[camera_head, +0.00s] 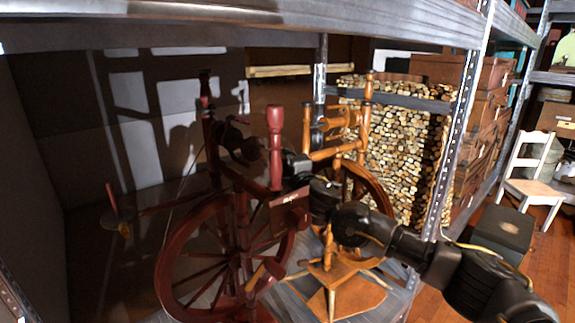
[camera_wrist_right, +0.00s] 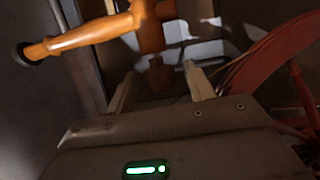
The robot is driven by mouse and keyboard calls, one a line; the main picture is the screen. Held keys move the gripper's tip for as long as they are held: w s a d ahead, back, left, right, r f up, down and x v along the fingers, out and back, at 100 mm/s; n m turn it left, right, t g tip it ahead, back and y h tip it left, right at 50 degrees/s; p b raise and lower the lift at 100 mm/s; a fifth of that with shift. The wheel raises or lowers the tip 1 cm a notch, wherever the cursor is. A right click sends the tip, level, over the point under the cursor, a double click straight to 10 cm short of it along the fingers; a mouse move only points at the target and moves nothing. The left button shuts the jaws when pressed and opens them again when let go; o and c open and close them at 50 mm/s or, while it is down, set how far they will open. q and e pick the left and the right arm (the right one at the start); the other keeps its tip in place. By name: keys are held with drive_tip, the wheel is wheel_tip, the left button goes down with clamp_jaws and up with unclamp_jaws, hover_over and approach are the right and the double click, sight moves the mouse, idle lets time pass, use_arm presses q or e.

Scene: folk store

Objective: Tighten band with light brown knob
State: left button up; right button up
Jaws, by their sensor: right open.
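A dark red spinning wheel (camera_head: 170,260) stands at the left in the head view. A light brown spinning wheel (camera_head: 367,115) stands behind it to the right. My right gripper (camera_head: 290,200) is beside the red wheel, its fingertips unclear there. In the right wrist view the gripper (camera_wrist_right: 158,85) is open, its fingers spread apart. A light brown handle (camera_wrist_right: 80,38) with a dark end extends left from the same piece. My left gripper is out of view.
A metal shelf (camera_head: 250,28) spans above the wheels, with an upright (camera_head: 460,120) at the right. Stacked firewood (camera_head: 410,150) lies behind. A red wheel rim (camera_wrist_right: 270,48) is close at the right of the wrist view. A white chair (camera_head: 530,165) stands on the floor.

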drive_tip(key=shift+w+a, duration=0.2)
drive_tip(key=shift+w, duration=0.3)
